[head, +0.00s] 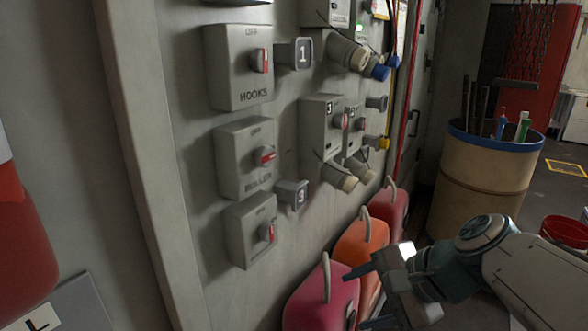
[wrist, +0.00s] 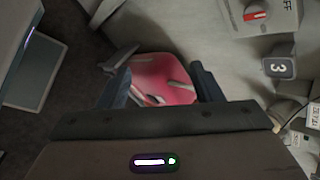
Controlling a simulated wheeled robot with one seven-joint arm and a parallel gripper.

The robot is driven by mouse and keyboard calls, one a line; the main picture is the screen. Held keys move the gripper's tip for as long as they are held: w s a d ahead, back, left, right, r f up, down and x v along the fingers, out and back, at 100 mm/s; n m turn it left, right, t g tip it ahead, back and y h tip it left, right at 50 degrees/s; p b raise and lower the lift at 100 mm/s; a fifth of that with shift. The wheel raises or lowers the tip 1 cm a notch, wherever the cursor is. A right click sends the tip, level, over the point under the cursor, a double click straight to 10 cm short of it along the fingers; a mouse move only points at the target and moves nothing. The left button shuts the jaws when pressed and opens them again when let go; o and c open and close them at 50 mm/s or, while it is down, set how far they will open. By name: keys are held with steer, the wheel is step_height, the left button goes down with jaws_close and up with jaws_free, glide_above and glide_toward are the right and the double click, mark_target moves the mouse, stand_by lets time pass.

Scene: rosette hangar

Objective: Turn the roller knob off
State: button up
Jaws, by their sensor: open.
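The roller knob (head: 265,156) is a grey knob with a red face on the middle grey box (head: 236,170), whose lower edge reads ROLLER. Its red face lies nearly level, while the HOOKS knob (head: 260,60) above and the lowest box's knob (head: 267,232) stand upright. My gripper (head: 366,297) is open and empty, low and right of the boxes, apart from the knob. In the wrist view my gripper's fingers (wrist: 160,85) frame a pink can. A red-faced knob (wrist: 255,14) marked OFF shows at the top right there; I cannot tell which one.
Pink (head: 318,295), orange (head: 358,248) and dark red (head: 388,206) cans stand along the wall below the boxes. Tags 1 (head: 300,53) and 3 (head: 293,193) stick out beside the boxes. Sockets with plugs (head: 340,177) project further right. A barrel (head: 487,180) stands behind.

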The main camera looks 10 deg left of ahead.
steer(key=w+a+r+m+t+y+b, duration=0.1)
steer(key=w+a+r+m+y, duration=0.3)
steer(key=r, duration=0.1)
steer(key=m+t+y+b, duration=0.1)
steer(key=m+t+y, duration=0.2)
steer(key=m+y, duration=0.25)
glide_toward(269, 159)
steer(key=shift+m+h, duration=0.35)
steer(key=x, duration=0.3)
steer(key=p+x, duration=0.1)
steer(key=x, duration=0.4)
steer(key=shift+w+a+r, duration=0.1)
steer(key=shift+a+r, duration=0.2)
steer(key=shift+a, duration=0.05)
steer(key=shift+c, duration=0.3)
steer(key=c, duration=0.9)
